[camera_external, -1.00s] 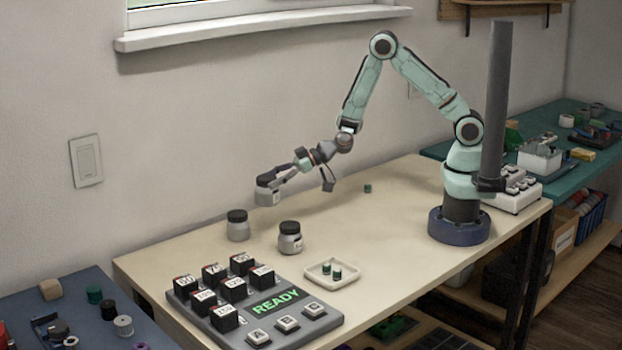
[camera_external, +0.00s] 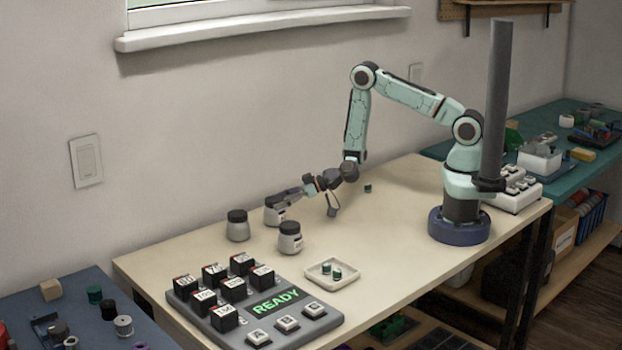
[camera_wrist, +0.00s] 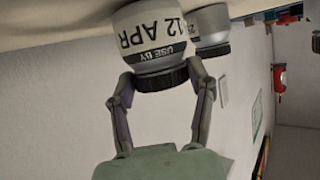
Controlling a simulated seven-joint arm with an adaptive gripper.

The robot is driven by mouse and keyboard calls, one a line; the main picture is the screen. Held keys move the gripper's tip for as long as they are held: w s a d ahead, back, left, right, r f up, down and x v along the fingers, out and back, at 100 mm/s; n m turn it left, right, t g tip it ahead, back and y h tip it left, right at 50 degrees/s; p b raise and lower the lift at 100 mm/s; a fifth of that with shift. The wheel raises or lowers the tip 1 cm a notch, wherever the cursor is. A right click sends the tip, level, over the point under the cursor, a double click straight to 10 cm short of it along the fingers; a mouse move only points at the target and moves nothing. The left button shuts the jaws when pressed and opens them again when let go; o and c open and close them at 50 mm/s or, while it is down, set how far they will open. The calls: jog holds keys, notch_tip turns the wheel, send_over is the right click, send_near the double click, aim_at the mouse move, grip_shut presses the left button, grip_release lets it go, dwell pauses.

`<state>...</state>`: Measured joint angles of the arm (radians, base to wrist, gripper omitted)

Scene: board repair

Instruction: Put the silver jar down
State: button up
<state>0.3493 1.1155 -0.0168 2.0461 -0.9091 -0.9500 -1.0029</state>
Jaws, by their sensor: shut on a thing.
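The silver jar (camera_wrist: 150,32) has a black lid and a label reading "USE BY 12 APR" in the wrist view, which is upside down. My gripper (camera_wrist: 161,72) is shut on it, one finger on each side of the lid. In the external view the held jar (camera_external: 271,217) looks upright, at or just above the table, behind and between two similar jars. My gripper (camera_external: 279,203) reaches it from the right and hides its top. Whether its base touches the table is unclear.
One jar (camera_external: 238,226) stands left of the held jar, another (camera_external: 290,238) in front; one shows close by in the wrist view (camera_wrist: 209,28). A grey panel (camera_external: 325,325) with black blocks and a "READY" sign is in front, beside a small tray (camera_external: 347,283).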

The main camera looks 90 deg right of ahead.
jog(key=o, duration=1.2)
jog(key=shift+f, duration=0.2)
jog(key=shift+o, duration=0.2)
jog(key=shift+r, duration=0.1)
